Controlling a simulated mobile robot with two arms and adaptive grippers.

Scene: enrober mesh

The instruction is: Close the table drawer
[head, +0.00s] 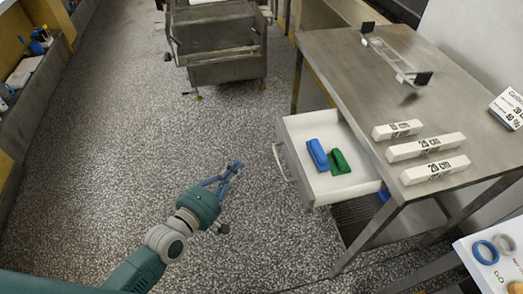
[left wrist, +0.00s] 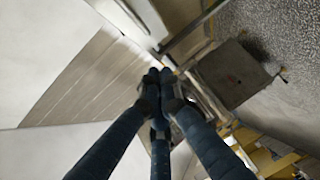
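The table drawer (head: 357,186) is white and stands pulled out of the steel table (head: 335,68), toward the left. Its bar handle (head: 281,163) is on the front panel. A blue item (head: 317,154) and a green item (head: 339,161) lie inside it. My left gripper (head: 237,166) is left of the drawer front, apart from the handle, over the floor. Its fingers converge at the tips with nothing seen between them; they also show in the left wrist view (left wrist: 158,76). My right gripper is not in view.
Several white labelled blocks (head: 427,147) and a clear stand (head: 396,55) are on the table top. A steel cart (head: 225,70) stands at the back. A white-topped surface (head: 511,238) with rings is at lower right. The speckled floor left of the drawer is clear.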

